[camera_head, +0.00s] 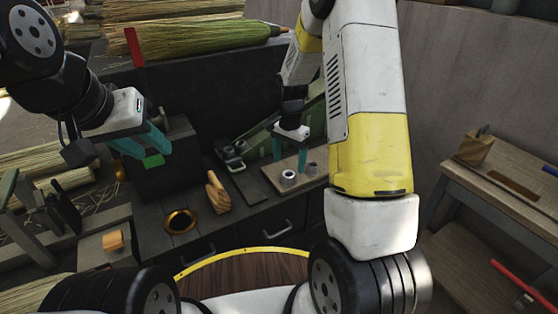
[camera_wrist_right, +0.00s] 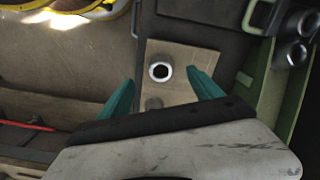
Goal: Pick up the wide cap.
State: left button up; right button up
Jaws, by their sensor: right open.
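The wide cap looks like the larger metal ring-shaped piece (camera_head: 288,178) on a small wooden board (camera_head: 270,172); in the right wrist view it shows a bright rim around a dark hole (camera_wrist_right: 160,72).
A green metal fixture (camera_head: 262,139) stands behind the board. A wooden hand-shaped piece (camera_head: 217,192) and a brass ring (camera_head: 180,221) are on the bench to the left. Straw brooms (camera_head: 190,38) lie at the back. A side table (camera_head: 510,192) is at the right.

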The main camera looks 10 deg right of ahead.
aim_at(289, 174)
notch_tip(289, 174, down, 6)
jog(key=shift+w+f, duration=0.15)
jog(key=shift+f, duration=0.1)
jog(key=c, duration=1.4)
